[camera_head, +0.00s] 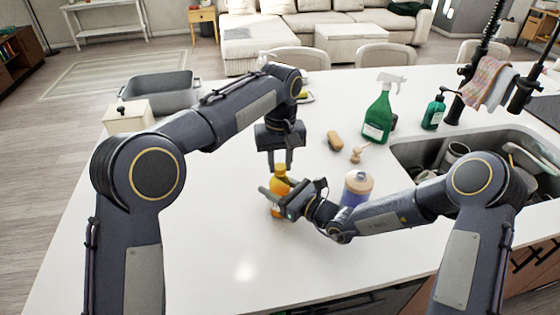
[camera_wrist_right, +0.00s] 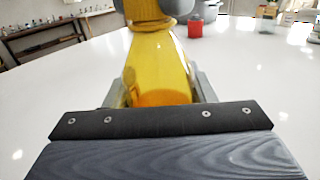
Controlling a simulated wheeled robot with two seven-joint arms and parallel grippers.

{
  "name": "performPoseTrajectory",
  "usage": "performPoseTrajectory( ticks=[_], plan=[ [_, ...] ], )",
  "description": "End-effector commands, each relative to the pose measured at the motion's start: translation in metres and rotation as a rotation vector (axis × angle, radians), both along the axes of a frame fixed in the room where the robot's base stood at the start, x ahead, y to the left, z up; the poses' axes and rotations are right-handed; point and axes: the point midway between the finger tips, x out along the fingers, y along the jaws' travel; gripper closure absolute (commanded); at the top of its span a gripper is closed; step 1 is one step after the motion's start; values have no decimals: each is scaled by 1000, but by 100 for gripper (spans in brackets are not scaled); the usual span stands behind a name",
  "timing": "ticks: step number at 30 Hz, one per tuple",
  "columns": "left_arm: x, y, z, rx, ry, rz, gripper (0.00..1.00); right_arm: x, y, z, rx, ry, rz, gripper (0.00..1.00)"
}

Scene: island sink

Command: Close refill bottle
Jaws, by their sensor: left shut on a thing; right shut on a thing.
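An orange-yellow refill bottle (camera_head: 279,184) stands upright on the white island in the head view. My right gripper (camera_head: 274,196) is shut around its body from the right. The bottle also fills the middle of the right wrist view (camera_wrist_right: 158,65), between the fingers. My left gripper (camera_head: 281,166) comes down from above and is shut on the yellow-orange cap (camera_head: 280,171) at the bottle's top. The left fingers partly hide the cap, so I cannot tell how it sits on the neck.
A purple-blue bottle with a tan top (camera_head: 357,187) stands right of my right gripper. The sink (camera_head: 410,152) is at right, a grey tub (camera_head: 160,92) at back left. The front-left counter is clear.

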Motion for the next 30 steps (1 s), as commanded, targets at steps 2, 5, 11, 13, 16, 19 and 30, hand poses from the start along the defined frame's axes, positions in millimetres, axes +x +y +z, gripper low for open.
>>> performPoseTrajectory(
  ticks=[2, 5, 11, 13, 16, 19, 30],
  plan=[
    [0, 0, 0, 0, 0, -18, 100, 0, 0, 0, 0, 0, 0, 100],
    [0, 0, 0, 0, 0, -132, 100, 0, 0, 0, 0, 0, 0, 100],
    [0, 1, -1, -1, 2, -560, 100, 0, 0, 0, 0, 0, 0, 100],
    [0, 1, -1, -1, 2, -686, 100, 0, 0, 0, 0, 0, 0, 100],
    [0, 0, 0, 0, 1, -716, 100, 0, 0, 0, 0, 0, 0, 100],
    [0, 0, 0, 0, 1, -714, 71, 0, 0, 0, 0, 0, 0, 100],
    [0, 0, 0, -1, 1, -712, 48, 0, 0, 0, 0, 0, 0, 100]
  ],
)
